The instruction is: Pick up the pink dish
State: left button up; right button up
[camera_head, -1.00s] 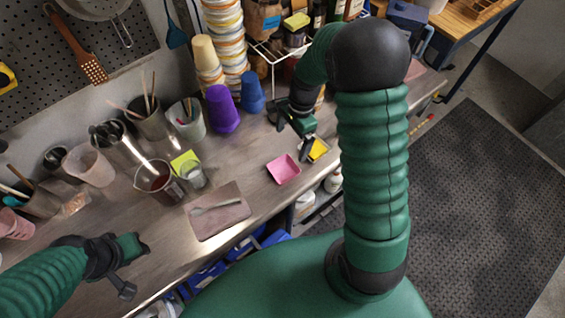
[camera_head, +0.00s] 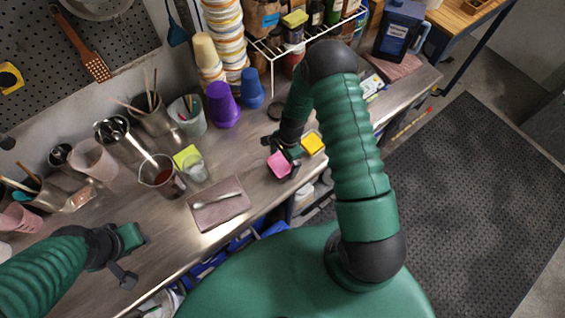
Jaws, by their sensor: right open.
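The pink dish (camera_head: 279,165) is a small square dish on the steel bench near its front edge. My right gripper (camera_head: 285,152) is open at the dish's far right side, close over its rim, and hides part of it. I cannot tell whether its fingers touch the dish. My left gripper (camera_head: 134,258) is over the front left of the bench, away from the dish. I cannot tell its finger opening.
A yellow dish (camera_head: 313,143) sits just right of my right gripper. A tray with a spoon (camera_head: 220,210) lies to the left. A purple cup (camera_head: 222,105) and a blue cup (camera_head: 251,88) stand behind. A wire rack (camera_head: 310,38) is at the back.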

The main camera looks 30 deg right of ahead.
jog(key=shift+f, duration=0.1)
dwell(0.3)
jog(key=c, duration=1.3)
